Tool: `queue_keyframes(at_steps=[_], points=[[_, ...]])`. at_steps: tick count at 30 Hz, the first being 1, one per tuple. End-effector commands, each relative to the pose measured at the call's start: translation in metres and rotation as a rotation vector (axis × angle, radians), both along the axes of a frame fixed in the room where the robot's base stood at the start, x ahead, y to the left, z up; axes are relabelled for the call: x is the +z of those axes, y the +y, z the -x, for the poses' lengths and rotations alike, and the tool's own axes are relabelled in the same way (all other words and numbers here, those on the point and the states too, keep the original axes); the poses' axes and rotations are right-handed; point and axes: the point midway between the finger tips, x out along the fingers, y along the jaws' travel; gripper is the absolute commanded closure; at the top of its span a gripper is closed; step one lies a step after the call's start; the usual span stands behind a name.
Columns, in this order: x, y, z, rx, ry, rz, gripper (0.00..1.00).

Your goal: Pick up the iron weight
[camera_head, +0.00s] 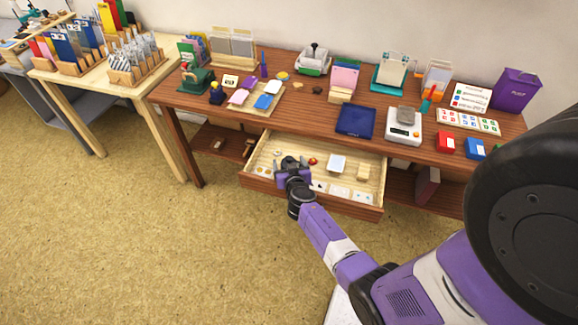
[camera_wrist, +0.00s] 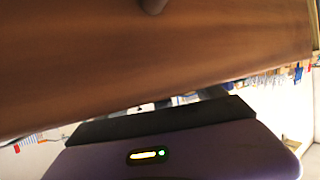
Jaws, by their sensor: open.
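I cannot make out the iron weight for sure. A small grey block (camera_head: 406,114) sits on the white scale (camera_head: 394,134) on the table, and a small dark lump (camera_head: 317,90) lies near the table's middle. My gripper (camera_head: 291,163) is over the left part of the open drawer (camera_head: 376,178), jaws open, with nothing visible between them. My gripper and arm hide part of the drawer. In the wrist view a brown wooden surface (camera_wrist: 120,60) with a dark knob (camera_wrist: 152,5) fills the top, and my gripper's dark part lies below it.
The drawer holds small pale pieces, an orange-red item (camera_head: 312,161) and a white dish (camera_head: 337,163). The wooden table (camera_head: 290,122) above carries a dark blue tray (camera_head: 356,121), stamps, cards and a purple bin (camera_head: 514,90). Carpet (camera_head: 150,240) in front is clear.

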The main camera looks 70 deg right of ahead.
Motion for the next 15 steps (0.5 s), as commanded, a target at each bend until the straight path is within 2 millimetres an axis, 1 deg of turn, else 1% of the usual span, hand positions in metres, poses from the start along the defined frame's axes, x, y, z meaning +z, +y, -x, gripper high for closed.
queue_keyframes(at_steps=[4,5,9,11,12,14,15], points=[[0.0001,0.0002,0.0,0.0,0.0,0.0,0.22],[0.0001,0.0003,0.0001,0.0,0.0,0.0,0.24],[0.0001,0.0004,0.0001,0.0,0.0,0.0,0.51],[0.0,0.0004,0.0002,0.0,0.0,0.0,0.63],[0.0001,0.0004,0.0003,0.0,0.0,0.0,0.71],[0.0,0.0005,0.0003,0.0,0.0,0.0,0.82],[0.0,0.0005,0.0003,0.0,0.0,0.0,0.9]])
